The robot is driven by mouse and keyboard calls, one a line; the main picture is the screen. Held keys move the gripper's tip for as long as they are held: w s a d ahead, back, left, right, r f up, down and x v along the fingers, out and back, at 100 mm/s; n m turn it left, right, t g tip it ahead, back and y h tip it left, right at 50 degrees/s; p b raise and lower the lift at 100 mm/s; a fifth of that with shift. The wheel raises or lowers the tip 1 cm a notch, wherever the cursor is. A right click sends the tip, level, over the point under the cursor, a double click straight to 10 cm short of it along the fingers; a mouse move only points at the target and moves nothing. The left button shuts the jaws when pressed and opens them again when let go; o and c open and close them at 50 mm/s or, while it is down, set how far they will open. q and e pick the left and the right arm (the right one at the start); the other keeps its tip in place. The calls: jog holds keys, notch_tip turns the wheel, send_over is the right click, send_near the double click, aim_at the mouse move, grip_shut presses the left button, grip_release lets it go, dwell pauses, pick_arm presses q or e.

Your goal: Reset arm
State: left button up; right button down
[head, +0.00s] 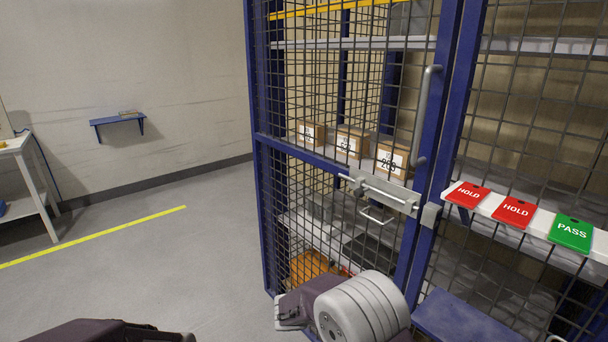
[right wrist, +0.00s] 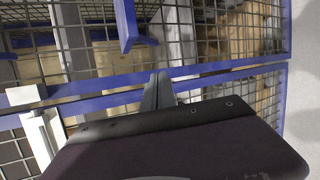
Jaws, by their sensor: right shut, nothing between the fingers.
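My right gripper shows in the right wrist view (right wrist: 161,78). Its two grey fingers are pressed together with nothing between them, close in front of the blue frame bars (right wrist: 215,75) of a mesh cage; whether they touch is not clear. In the head view, my right arm's rounded grey and dark links stand at the bottom centre, in front of the cage door, and its fingers cannot be made out there. A dark part of my left arm shows at the bottom left edge; my left gripper is outside the frame.
The blue mesh cage (head: 262,205) has a bolt latch (head: 385,192) and a grey handle (head: 426,115). Boxes (head: 390,160) stand inside. A white ledge at right holds red HOLD tags (head: 515,211) and a green PASS tag (head: 571,232).

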jog(key=s+a+f+m+g+y, duration=0.1)
jog(key=s+f+m+g+y, duration=0.2)
jog(key=s+y, duration=0.45)
jog(key=s+a+f+m+g+y, duration=0.1)
jog(key=s+f+m+y, duration=0.3)
jog(key=s, duration=0.7)
notch_tip(320, 180, up, 17)
jog(key=t+y+p, duration=0.1)
jog(key=p, duration=1.6)
jog(key=shift+w+a+n+y, duration=0.25)
jog(key=shift+a+n+y, duration=0.05)
jog(key=shift+y, duration=0.05)
